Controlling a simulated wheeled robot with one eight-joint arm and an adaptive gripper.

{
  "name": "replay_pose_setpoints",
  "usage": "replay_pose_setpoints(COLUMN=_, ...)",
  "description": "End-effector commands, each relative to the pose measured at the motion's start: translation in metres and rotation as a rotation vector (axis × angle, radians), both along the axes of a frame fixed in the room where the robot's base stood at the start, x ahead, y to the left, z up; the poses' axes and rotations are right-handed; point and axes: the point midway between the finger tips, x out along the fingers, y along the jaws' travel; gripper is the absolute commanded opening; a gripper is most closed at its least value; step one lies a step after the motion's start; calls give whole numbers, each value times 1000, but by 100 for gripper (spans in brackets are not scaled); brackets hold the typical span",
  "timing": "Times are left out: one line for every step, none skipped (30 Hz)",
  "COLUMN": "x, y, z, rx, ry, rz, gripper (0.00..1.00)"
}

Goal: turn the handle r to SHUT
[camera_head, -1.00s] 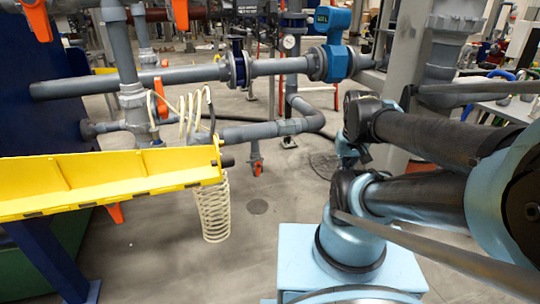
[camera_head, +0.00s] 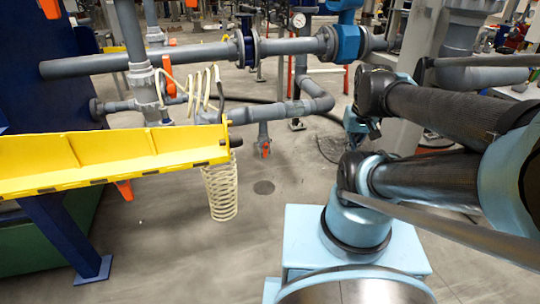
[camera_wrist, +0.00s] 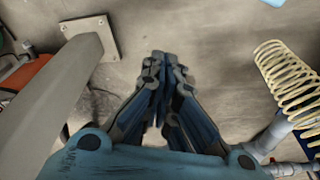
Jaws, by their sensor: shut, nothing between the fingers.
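Several orange valve handles show in the head view: one on the left upright pipe (camera_head: 168,76), one at the top left (camera_head: 50,8), one under the yellow trough (camera_head: 125,189) and a small one low in the middle (camera_head: 264,150). I cannot tell which is handle r. My gripper (camera_wrist: 161,62) shows in the wrist view with its fingers together and empty, above the concrete floor. It touches no handle there. An orange part (camera_wrist: 24,76) lies at the left edge of that view, partly behind a grey post. I cannot make out the gripper's fingers in the head view.
A yellow trough (camera_head: 110,160) juts in from the left. A cream coiled hose (camera_head: 221,192) hangs at its end and also shows at the right of the wrist view (camera_wrist: 287,75). Grey pipes (camera_head: 200,54) cross behind. The grey post (camera_wrist: 55,100) stands close left of my gripper. Middle floor is open.

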Motion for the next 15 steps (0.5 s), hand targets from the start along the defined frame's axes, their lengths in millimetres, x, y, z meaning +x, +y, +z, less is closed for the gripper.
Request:
replay_pose_setpoints(x=10, y=2, z=7, rx=7, ry=-1, rz=7, gripper=0)
replay_pose_setpoints(x=15, y=3, z=10, rx=12, ry=-2, rz=13, gripper=0)
replay_pose_setpoints(x=23, y=5, z=14, rx=19, ry=-2, rz=18, gripper=0)
replay_pose_setpoints(x=28, y=7, z=17, rx=25, ry=-3, rz=23, gripper=0)
replay_pose_setpoints(x=34, y=9, z=19, rx=30, ry=-4, rz=28, gripper=0)
replay_pose_setpoints(x=42, y=11, z=23, rx=36, ry=-5, rz=36, gripper=0)
replay_pose_setpoints(x=47, y=12, z=25, rx=41, ry=-6, rz=41, gripper=0)
replay_pose_setpoints(x=53, y=14, z=27, rx=46, ry=-6, rz=46, gripper=0)
replay_pose_setpoints(x=61, y=17, z=30, rx=54, ry=-8, rz=52, gripper=0)
replay_pose_setpoints(x=67, y=18, z=32, rx=59, ry=-7, rz=57, gripper=0)
replay_pose_setpoints(x=73, y=20, z=34, rx=63, ry=-8, rz=62, gripper=0)
replay_pose_setpoints(x=82, y=22, z=36, rx=70, ry=-10, rz=69, gripper=0)
replay_pose_setpoints(x=88, y=24, z=38, rx=76, ry=-11, rz=75, gripper=0)
replay_pose_setpoints(x=94, y=26, z=39, rx=81, ry=-12, rz=80, gripper=0)
replay_pose_setpoints(x=103, y=28, z=41, rx=87, ry=-13, rz=86, gripper=0)
